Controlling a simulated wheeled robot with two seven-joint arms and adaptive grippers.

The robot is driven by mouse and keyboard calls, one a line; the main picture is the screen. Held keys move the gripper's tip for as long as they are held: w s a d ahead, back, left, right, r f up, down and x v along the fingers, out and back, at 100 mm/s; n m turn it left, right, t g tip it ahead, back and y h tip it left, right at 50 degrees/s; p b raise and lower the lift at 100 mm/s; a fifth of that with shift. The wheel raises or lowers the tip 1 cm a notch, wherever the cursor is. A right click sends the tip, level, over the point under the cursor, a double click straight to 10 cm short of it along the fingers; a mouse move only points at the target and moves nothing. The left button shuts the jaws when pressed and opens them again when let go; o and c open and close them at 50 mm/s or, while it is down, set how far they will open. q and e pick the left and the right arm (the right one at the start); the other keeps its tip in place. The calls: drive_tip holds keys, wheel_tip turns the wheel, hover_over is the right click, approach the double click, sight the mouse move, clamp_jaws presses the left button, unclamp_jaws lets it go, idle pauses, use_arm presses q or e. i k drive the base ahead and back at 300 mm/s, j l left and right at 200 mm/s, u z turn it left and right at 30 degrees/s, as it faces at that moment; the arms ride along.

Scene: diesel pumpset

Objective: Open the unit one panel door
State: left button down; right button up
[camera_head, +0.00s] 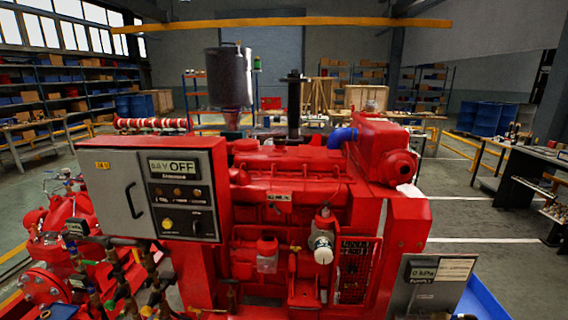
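A control panel in a red box (215,152) stands at the left front of the red diesel engine. Its grey door (116,202) faces me and looks shut. No label naming unit one is readable. Neither of my grippers shows in the head view.
The red engine (300,190) fills the middle, with a dark exhaust cylinder (229,78) above. Pipes and valves (122,285) stand below and left of the panel. A second grey panel (428,285) is at the lower right. Open floor (470,215) lies to the right.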

sight(115, 181)
drive_tip(key=u, duration=1.2)
